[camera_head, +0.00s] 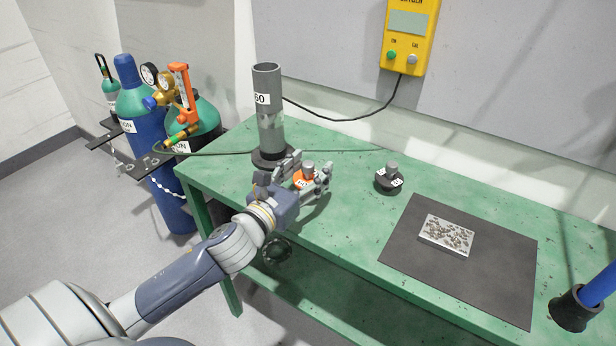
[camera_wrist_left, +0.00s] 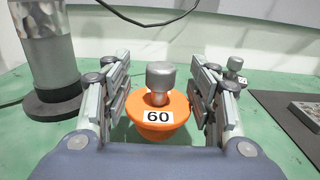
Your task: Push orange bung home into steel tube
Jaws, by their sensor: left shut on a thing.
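The orange bung (camera_head: 303,180), with a grey metal knob on top and a label reading 60, is held between the fingers of my left gripper (camera_head: 309,178). It also shows upright between both fingers in the left wrist view (camera_wrist_left: 157,108). The steel tube (camera_head: 268,120) stands upright on a dark round base at the table's left end, with its open top facing up and a label ending in 60. In the left wrist view only its lower part (camera_wrist_left: 50,62) shows, left of the gripper. The bung is outside the tube, to its right and lower than its top. My right gripper is not in view.
A dark bung-like piece with a grey knob (camera_head: 388,181) stands on the green table (camera_head: 340,225). A dark mat (camera_head: 410,265) carries a speckled block (camera_head: 447,235). A blue rod with a black end (camera_head: 574,308) is at right. Gas cylinders (camera_head: 150,120) stand left.

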